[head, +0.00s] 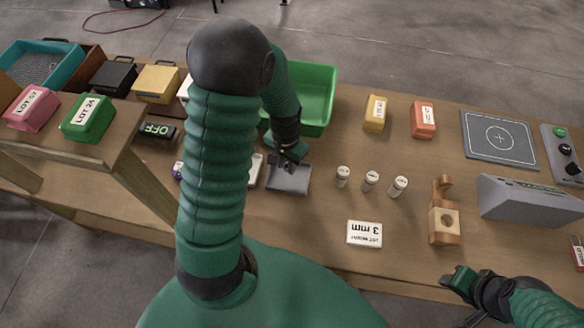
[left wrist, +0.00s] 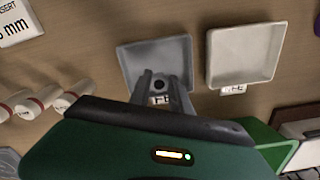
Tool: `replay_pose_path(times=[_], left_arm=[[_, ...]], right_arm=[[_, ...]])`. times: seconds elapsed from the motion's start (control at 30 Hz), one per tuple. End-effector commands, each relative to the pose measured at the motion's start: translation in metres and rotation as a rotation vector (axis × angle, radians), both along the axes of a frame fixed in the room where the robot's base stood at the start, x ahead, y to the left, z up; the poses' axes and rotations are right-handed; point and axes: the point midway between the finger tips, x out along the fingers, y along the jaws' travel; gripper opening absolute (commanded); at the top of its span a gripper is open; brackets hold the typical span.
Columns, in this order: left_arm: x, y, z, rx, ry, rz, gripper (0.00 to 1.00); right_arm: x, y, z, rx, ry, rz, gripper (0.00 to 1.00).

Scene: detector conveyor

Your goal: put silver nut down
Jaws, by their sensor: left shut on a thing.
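My left gripper (head: 292,152) points down over a small grey tray (head: 289,184) near the middle of the table. In the left wrist view its two narrow fingers (left wrist: 160,88) reach over the same grey tray (left wrist: 130,63) and are shut on a small dark, round piece, the nut (left wrist: 158,85). I cannot tell whether the nut touches the tray floor. In the head view the nut is hidden. My right gripper (head: 462,281) is at the table's front edge, away from the tray; its jaw opening is unclear.
A white tray (left wrist: 243,55) sits beside the grey one. A green bin (head: 318,92) stands behind. Three small capped vials (head: 371,181), a "3 mm" card (head: 364,233) and a wooden block (head: 443,222) lie to the right. A raised shelf (head: 95,150) is at left.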

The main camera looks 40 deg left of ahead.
Motion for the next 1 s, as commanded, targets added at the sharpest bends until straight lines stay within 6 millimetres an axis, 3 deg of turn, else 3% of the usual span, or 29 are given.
replay_pose_path(times=[0.3,0.67,0.7,0.87,1.0], left_arm=[[0.005,0.000,-0.053,-0.001,0.006,-0.001,0.00],[0.004,0.000,-0.058,0.000,0.003,-0.001,0.00],[0.005,0.000,-0.058,0.000,0.003,-0.001,0.26],[0.006,0.000,-0.058,0.001,0.003,-0.001,0.45],[0.005,0.000,-0.058,0.000,0.003,-0.001,0.45]], right_arm=[[0.000,0.000,0.002,0.000,0.000,0.000,0.45],[0.000,0.000,-0.001,0.000,0.000,0.000,0.45],[0.000,0.000,-0.001,0.000,0.000,0.000,0.45],[0.000,0.000,0.000,0.000,0.000,0.000,0.45],[0.000,0.000,0.000,0.000,0.000,0.000,0.45]])
